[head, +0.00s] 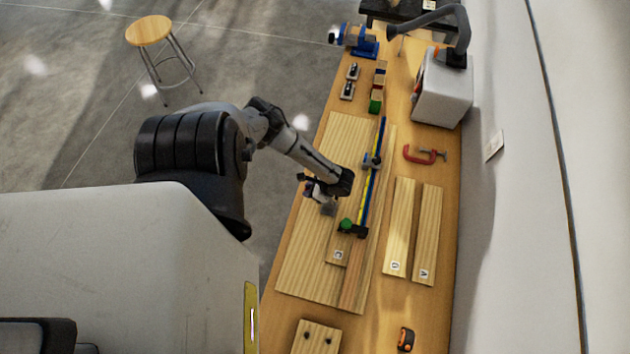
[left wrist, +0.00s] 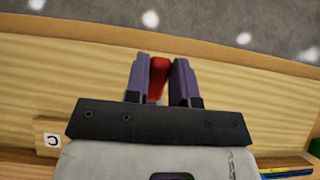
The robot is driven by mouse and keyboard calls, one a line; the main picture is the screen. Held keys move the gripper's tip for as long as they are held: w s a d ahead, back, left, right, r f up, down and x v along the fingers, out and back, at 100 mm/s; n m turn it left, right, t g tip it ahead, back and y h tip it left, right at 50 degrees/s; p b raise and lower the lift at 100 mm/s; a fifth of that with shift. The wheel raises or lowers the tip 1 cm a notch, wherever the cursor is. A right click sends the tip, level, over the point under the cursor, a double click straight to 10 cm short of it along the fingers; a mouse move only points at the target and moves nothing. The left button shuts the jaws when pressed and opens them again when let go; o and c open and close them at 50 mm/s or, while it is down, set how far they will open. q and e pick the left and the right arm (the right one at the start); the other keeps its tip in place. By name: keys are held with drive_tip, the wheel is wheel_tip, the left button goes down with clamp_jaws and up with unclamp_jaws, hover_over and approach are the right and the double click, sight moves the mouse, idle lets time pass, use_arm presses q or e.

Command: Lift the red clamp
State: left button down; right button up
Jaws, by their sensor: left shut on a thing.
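A red C-shaped clamp (head: 420,154) lies on the right part of the workbench in the head view, apart from my left gripper. My left gripper (head: 312,188) is over the wide board near the bench's left edge. In the left wrist view its two purple-grey fingers (left wrist: 160,78) are closed on a narrow red piece (left wrist: 158,70). Most of that piece is hidden by the fingers, so I cannot tell its full shape or whether it is a second clamp. My right gripper is not in view.
The wide board (head: 310,245) lies left of a long blue bar clamp (head: 375,165) with a green knob. Two narrow boards (head: 400,225) lie to the right. A blue vise (head: 358,40) and a white box (head: 442,90) stand farther back. A stool (head: 148,30) stands on the floor.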

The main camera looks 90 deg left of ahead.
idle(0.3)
use_arm(q)
drive_tip(key=c, duration=1)
unclamp_jaws()
drive_tip(key=shift+o, duration=0.2)
drive_tip(key=b+v, duration=0.1)
drive_tip(key=v, duration=1.3)
